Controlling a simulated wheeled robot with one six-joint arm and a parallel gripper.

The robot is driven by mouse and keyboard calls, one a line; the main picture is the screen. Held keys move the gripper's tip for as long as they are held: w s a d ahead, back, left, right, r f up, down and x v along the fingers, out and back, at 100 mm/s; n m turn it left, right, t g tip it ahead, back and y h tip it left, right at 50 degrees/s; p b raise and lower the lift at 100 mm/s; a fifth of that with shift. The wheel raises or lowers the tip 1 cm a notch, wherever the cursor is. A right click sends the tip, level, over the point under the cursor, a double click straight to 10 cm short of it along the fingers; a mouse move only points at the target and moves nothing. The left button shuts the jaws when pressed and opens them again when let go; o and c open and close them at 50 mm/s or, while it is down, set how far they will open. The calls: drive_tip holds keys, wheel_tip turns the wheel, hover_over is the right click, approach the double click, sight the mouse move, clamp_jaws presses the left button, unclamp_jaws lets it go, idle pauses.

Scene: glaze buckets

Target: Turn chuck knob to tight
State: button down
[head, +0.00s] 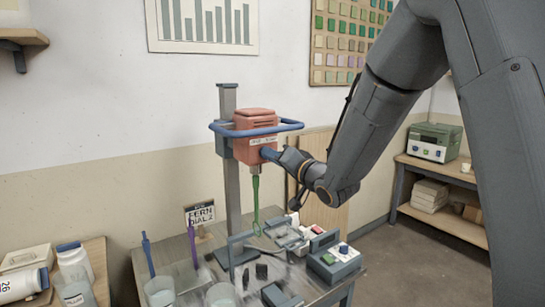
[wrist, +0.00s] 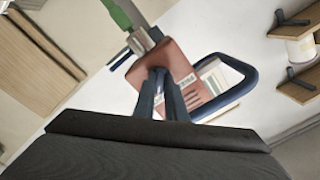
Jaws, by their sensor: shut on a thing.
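The mixer has a red head (head: 256,125) with a pale label and a blue loop handle (head: 290,126), mounted on a grey post (head: 232,180). It also shows in the wrist view as the red head (wrist: 185,75) and the blue loop (wrist: 248,75). A green whisk (head: 256,195) hangs upright from the head, above the bench. My gripper (head: 270,155) is at the lower front of the red head. In the wrist view its fingers (wrist: 158,80) are close together against the head, shut on the chuck knob, which is mostly hidden between them. I cannot read its setting.
A bench (head: 210,250) below holds clear cups (head: 160,291), a control box with buttons (head: 334,262) and a "FERN DIAL 2" sign (head: 200,214). A wooden shelf (head: 440,180) with a green device (head: 434,142) stands at right.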

drive_tip(key=c, duration=1.8)
unclamp_jaws()
drive_tip(key=b+v, duration=0.2)
drive_tip(key=v, duration=0.5)
drive_tip(key=shift+s+d, duration=0.25)
